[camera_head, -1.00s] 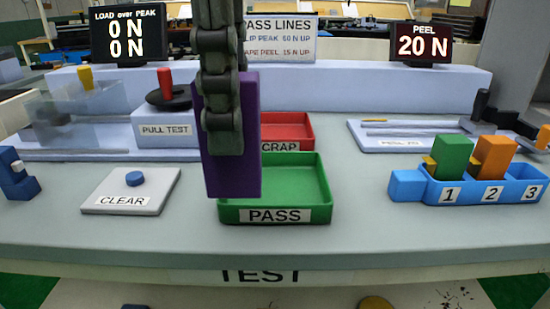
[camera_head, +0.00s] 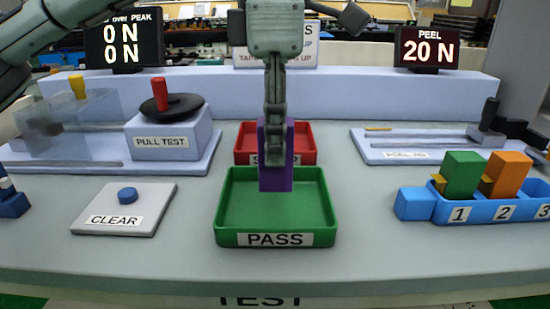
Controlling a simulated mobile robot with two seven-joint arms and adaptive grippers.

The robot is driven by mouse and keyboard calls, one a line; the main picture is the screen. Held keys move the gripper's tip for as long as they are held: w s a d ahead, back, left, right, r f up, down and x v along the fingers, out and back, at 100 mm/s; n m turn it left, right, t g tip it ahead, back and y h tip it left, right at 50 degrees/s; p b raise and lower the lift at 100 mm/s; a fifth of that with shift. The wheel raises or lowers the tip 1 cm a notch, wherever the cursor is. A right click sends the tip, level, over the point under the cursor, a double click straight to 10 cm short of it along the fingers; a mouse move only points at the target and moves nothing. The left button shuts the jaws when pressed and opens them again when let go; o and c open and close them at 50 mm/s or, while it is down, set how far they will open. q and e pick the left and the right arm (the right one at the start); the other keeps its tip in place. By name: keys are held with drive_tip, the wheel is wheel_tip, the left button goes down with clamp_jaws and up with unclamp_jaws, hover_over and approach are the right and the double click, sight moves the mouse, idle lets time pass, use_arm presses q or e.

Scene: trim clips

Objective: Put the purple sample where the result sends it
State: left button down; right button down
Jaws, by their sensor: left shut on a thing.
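The purple sample (camera_head: 276,180) is a tall block held upright in my left gripper (camera_head: 275,125). The gripper is shut on its upper part, and the fingers hide much of it. The sample's lower end shows in front of the back part of the green PASS tray (camera_head: 275,239); I cannot tell whether it touches the tray. The red SCRAP tray (camera_head: 246,142) stands right behind, its label partly hidden by the sample. The PEEL display (camera_head: 427,47) reads 20 N. The pass lines sign (camera_head: 247,55) is mostly covered by my left arm. My right gripper is not in view.
A blue rack (camera_head: 480,211) at the right holds a green block (camera_head: 462,174) and an orange block (camera_head: 510,172). The CLEAR pad (camera_head: 105,220) and PULL TEST fixture (camera_head: 165,142) are at left. The load display (camera_head: 124,40) reads 0 N twice. The PASS tray's front is empty.

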use_arm(q)
wheel_tip(320, 180, down, 4)
drive_tip(key=shift+r, duration=0.25)
drive_tip(key=shift+f, duration=0.25)
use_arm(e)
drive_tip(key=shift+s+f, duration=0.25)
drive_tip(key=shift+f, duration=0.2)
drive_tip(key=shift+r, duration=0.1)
use_arm(q)
drive_tip(key=c, duration=1.5)
unclamp_jaws()
drive_tip(key=shift+o, duration=1.2)
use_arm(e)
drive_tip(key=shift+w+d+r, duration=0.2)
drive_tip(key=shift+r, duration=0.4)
